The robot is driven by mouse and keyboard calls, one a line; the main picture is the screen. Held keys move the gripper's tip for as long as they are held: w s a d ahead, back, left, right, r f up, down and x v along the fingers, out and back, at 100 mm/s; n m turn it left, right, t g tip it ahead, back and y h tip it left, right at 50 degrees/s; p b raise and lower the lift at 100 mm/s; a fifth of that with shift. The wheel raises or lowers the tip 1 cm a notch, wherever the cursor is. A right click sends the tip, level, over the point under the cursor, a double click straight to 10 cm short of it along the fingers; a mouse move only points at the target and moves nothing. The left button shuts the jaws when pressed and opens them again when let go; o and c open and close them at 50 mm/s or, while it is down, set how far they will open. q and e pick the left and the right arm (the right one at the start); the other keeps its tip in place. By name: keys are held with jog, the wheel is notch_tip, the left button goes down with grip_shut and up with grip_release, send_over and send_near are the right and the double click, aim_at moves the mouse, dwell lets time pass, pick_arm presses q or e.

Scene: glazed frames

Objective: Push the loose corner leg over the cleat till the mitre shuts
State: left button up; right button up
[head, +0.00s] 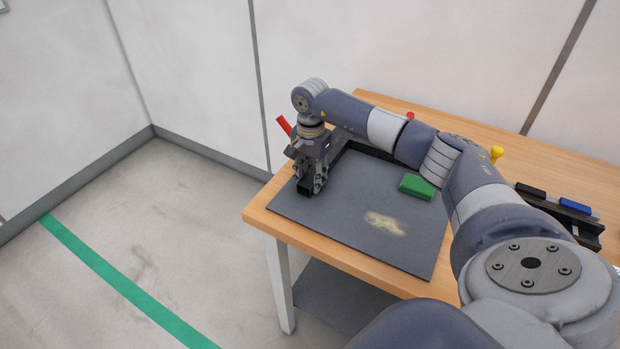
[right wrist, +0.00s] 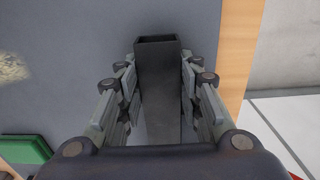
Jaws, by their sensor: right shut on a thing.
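The loose corner leg shows in the right wrist view as a dark, square-ended bar (right wrist: 160,85) running lengthwise between the fingers. My right gripper (head: 312,188) is at the far left part of the dark mat, pointing down, with its fingers shut on this bar. It also shows in the right wrist view (right wrist: 160,100), one finger on each side of the bar. In the head view a dark bar (head: 372,151) runs along the mat's back edge, partly behind my right arm. The mitre and the cleat cannot be made out; my gripper and arm cover that corner. My left gripper is not in view.
The dark mat (head: 345,222) lies on a wooden table (head: 262,217). A green block (head: 416,187) and a pale dusty patch (head: 385,223) are on it. A red item (head: 284,125) shows beside the gripper. At right are a yellow knob (head: 496,153) and a dark rack (head: 570,228).

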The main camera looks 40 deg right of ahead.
jog(key=o, duration=1.2)
jog(key=shift+o, duration=0.2)
notch_tip(320, 180, up, 18)
jog(key=p, duration=0.5)
